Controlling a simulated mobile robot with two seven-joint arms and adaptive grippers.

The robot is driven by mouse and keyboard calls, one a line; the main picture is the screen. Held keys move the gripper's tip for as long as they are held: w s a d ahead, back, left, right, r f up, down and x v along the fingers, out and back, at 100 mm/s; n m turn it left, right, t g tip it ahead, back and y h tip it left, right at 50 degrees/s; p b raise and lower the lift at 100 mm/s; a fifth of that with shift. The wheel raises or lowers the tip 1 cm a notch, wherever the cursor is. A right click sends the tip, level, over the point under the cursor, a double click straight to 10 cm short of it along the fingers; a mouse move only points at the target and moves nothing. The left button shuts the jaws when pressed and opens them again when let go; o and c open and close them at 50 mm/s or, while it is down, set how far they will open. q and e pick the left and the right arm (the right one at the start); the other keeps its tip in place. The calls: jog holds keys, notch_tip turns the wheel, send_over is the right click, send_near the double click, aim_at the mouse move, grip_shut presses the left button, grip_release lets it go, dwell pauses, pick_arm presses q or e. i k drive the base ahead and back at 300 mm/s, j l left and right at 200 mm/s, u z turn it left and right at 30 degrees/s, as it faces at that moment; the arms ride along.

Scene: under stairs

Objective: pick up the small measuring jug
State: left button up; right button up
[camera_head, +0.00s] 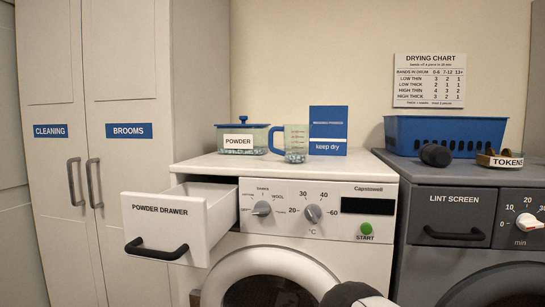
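The small measuring jug (297,142) stands upright on the white washing machine's top (210,163). It is see-through with a pale green tint and graduation marks, and its blue handle points left. Something speckled shows in its bottom. A see-through box labelled POWDER (239,142) with a blue lid stands close to its left. A blue and white washing powder packet (328,130) stands behind it to the right.
The powder drawer (165,226) is pulled out at the front left. A grey dryer (450,212) stands at the right, with a blue basket (445,128), a dark rolled item (435,155) and a TOKENS dish (500,160) on top. The white top in front of the jug is clear.

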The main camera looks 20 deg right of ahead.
aim_at(295, 136)
jog(key=i+j+z, duration=0.35)
jog(key=j+z, duration=0.2)
jog(key=z, duration=0.2)
jog(key=i+j+z, duration=0.2)
jog(key=j+z, duration=0.5)
jog(key=j, duration=0.15)
jog(key=i+j+z, duration=0.1)
jog(key=j+z, duration=0.3)
